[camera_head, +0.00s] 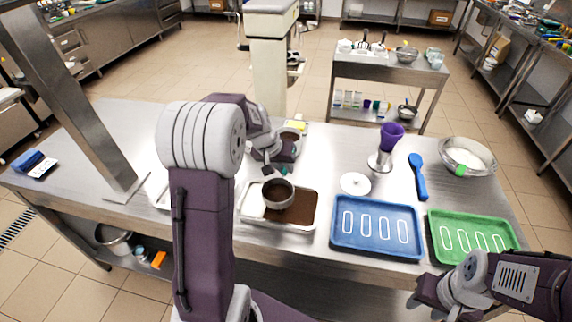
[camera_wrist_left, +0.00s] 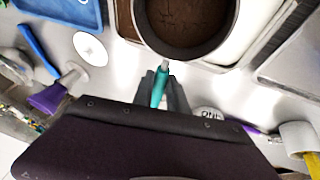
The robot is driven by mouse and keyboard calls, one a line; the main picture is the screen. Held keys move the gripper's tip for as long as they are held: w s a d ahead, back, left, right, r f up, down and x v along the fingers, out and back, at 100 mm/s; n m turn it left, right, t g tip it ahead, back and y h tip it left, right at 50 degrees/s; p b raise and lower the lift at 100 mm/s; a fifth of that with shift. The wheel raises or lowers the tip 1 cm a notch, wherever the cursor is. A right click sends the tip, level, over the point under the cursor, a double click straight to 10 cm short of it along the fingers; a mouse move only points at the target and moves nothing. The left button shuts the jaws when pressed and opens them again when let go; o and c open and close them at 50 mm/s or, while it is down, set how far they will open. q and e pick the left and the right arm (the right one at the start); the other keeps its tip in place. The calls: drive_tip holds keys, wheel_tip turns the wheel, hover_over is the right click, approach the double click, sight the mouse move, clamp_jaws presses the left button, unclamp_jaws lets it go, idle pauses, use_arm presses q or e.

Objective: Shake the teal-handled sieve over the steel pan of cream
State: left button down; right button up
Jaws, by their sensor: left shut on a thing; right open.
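The sieve (camera_head: 278,196) is a round metal cup with dark brown powder inside. Its teal handle (camera_wrist_left: 158,90) is between the fingers of my left gripper (camera_wrist_left: 163,80), which is shut on it; the gripper also shows in the head view (camera_head: 270,168). The sieve is over the rectangular steel pan (camera_head: 251,222). The pan's surface is brown on the right and pale at the left; the part under the sieve is hidden. My right gripper (camera_head: 424,300) is open and empty at the lower right, near the table's front edge.
A blue tray (camera_head: 341,237) and a green tray (camera_head: 440,254) with white outlines lie right of the pan. A post (camera_head: 75,100) rises at left.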

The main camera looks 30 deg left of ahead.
use_arm(q)
drive_tip(key=shift+r, duration=0.1)
drive_tip(key=w+p, duration=0.1)
drive_tip(key=w, duration=0.1)
drive_tip(key=w+a+p, duration=0.1)
drive_tip(key=shift+w, duration=0.45)
drive_tip(key=s+b, duration=0.1)
drive_tip(key=s+d+b, duration=0.1)
drive_tip(key=s, duration=0.1)
drive_tip(key=shift+s+f, duration=0.2)
drive_tip(key=shift+s, duration=0.1)
drive_tip(key=shift+s+r, duration=0.15)
drive_tip(key=shift+s, duration=0.05)
drive_tip(key=shift+w+r, duration=0.1)
drive_tip(key=shift+w, duration=0.15)
drive_tip(key=w+p, duration=0.1)
drive_tip(key=w, duration=0.1)
drive_tip(key=shift+w+a+p, duration=0.4)
drive_tip(key=shift+w, duration=0.35)
drive_tip(key=shift+f, duration=0.25)
drive_tip(key=s+b, duration=0.1)
drive_tip(key=s, duration=0.1)
drive_tip(key=s+b, duration=0.1)
drive_tip(key=shift+s+d, duration=0.4)
drive_tip(key=shift+s+r, duration=0.1)
drive_tip(key=shift+r, duration=0.05)
